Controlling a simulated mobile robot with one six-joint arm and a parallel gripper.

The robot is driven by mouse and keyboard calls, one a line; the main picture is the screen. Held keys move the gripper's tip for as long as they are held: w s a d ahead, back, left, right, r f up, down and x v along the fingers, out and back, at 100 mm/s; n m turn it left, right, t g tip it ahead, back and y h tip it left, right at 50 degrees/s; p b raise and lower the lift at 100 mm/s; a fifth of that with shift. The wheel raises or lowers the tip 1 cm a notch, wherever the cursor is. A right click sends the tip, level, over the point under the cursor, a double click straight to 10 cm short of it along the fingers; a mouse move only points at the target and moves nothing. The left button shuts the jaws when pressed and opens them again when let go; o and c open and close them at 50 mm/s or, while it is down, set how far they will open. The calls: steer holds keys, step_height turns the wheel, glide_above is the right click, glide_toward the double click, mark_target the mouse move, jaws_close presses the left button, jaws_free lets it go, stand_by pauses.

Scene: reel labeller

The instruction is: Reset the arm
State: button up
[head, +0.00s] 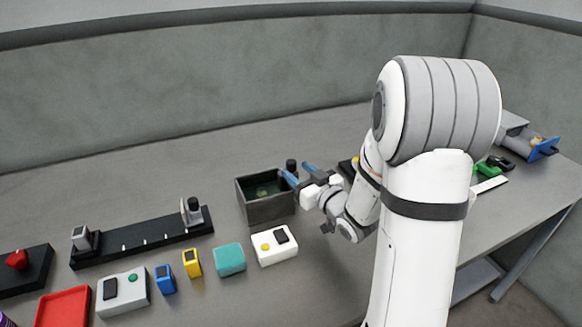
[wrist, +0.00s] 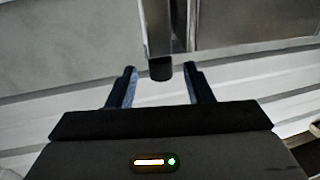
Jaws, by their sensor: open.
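My arm rises at the right of the head view and bends down to the table. My gripper (head: 298,171) points left and is open, its two blue fingers apart beside a dark grey open box (head: 270,208). A small dark knob-like part (head: 291,164) shows just behind the fingers. In the wrist view my gripper (wrist: 160,76) has nothing between its fingers that I can see held. A short black cylinder (wrist: 160,68) shows beyond the gap. I cannot tell whether the fingers touch the box.
On the grey table (head: 190,170) stand a black rail (head: 143,240), a white two-button box (head: 275,246), a teal block (head: 230,259), a yellow block (head: 192,263), a blue block (head: 165,279) and a red tray (head: 62,307). A blue-ended device (head: 543,149) stands far right.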

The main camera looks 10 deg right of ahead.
steer(key=shift+v, duration=1)
steer(key=s+a+r+m+g+h+p, duration=0.1)
steer(key=s+r+m+g+h+p, duration=0.1)
steer(key=s+g, duration=0.5)
steer(key=s+r+m+g+h+p, duration=0.2)
steer(key=s+g+h, duration=0.3)
steer(key=s, duration=1.3)
steer(key=shift+a+r+m+g+p, duration=0.35)
steer(key=shift+r+g+p, duration=0.2)
steer(key=shift+r+g, duration=0.35)
